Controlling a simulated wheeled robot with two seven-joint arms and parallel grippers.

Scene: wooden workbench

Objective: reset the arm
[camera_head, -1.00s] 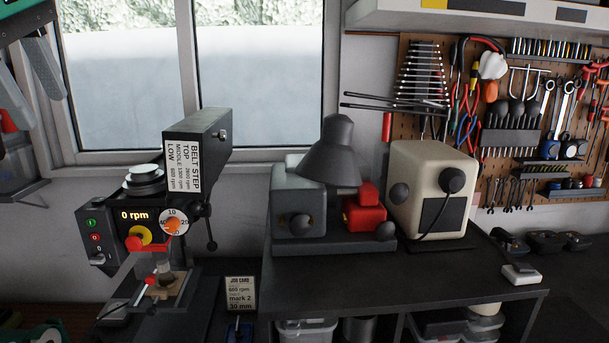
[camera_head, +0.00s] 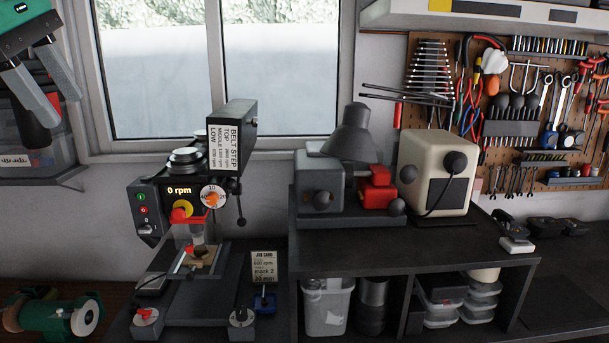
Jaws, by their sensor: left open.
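My left gripper (camera_head: 60,108) is at the upper left, with a green body and two grey fingers pointing down. The fingers are apart, with nothing seen held between them. It hangs in front of the wall and shelf, left of the window, above and left of the drill press (camera_head: 155,193) in the picture. My right gripper is outside the view.
The drill press shows 0 rpm, with a job card (camera_head: 264,268) beside it. A grey grinder (camera_head: 320,185) with a lamp and a cream machine (camera_head: 437,168) stand on the dark bench (camera_head: 400,247). A green grinder (camera_head: 50,318) sits lower left. Tools hang on the pegboard at right.

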